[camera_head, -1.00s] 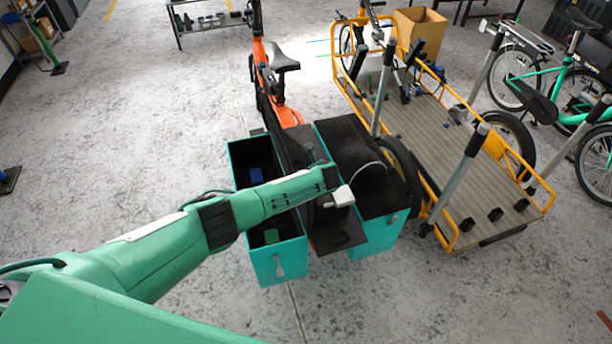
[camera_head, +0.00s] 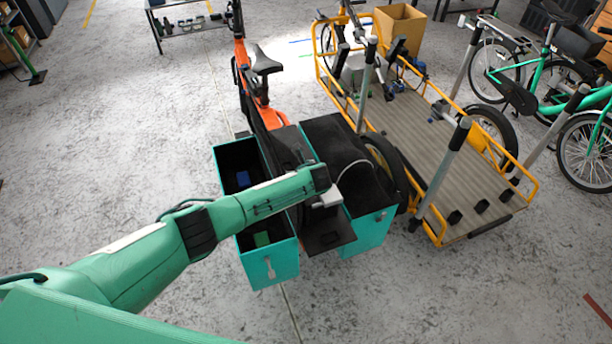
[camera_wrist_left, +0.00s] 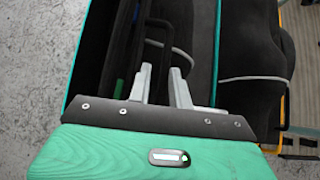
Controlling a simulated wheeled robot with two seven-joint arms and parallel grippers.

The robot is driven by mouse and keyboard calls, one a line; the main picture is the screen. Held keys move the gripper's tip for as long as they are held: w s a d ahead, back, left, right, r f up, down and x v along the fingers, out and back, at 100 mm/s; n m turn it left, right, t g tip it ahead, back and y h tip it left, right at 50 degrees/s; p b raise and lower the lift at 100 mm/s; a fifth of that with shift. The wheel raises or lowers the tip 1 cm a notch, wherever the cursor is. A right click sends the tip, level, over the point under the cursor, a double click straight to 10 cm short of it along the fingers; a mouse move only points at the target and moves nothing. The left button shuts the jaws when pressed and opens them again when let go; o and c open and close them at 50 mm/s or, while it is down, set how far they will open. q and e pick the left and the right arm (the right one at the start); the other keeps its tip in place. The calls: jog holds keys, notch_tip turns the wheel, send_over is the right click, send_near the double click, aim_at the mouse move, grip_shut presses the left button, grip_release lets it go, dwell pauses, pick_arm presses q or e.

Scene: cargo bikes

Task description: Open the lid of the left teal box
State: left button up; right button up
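The left teal box (camera_head: 272,266) hangs beside the orange bike. Its top is open and shows a dark inside with a blue item (camera_head: 243,178) and a green item (camera_head: 262,239). A dark panel, apparently its lid (camera_head: 283,148), is swung up on the side toward the bike. The right teal box (camera_head: 367,234) has its black lid (camera_head: 340,150) closed. My left gripper (camera_head: 330,197) is above the middle, between the boxes. In the left wrist view its fingers (camera_wrist_left: 161,75) are apart, with nothing clearly held. My right gripper is not in view.
The orange bike's saddle (camera_head: 265,62) is behind the boxes. A yellow cargo bike (camera_head: 436,128) with upright grey posts stands close on the right. A cardboard box (camera_head: 402,28) is at the back. The floor (camera_head: 120,130) on the left is clear.

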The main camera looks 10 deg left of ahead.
pick_arm(q)
jog(key=v, duration=1)
jog(key=shift+s+d+r+b, duration=0.15)
jog(key=shift+s+r+b, duration=0.15)
jog(key=shift+b, duration=0.1)
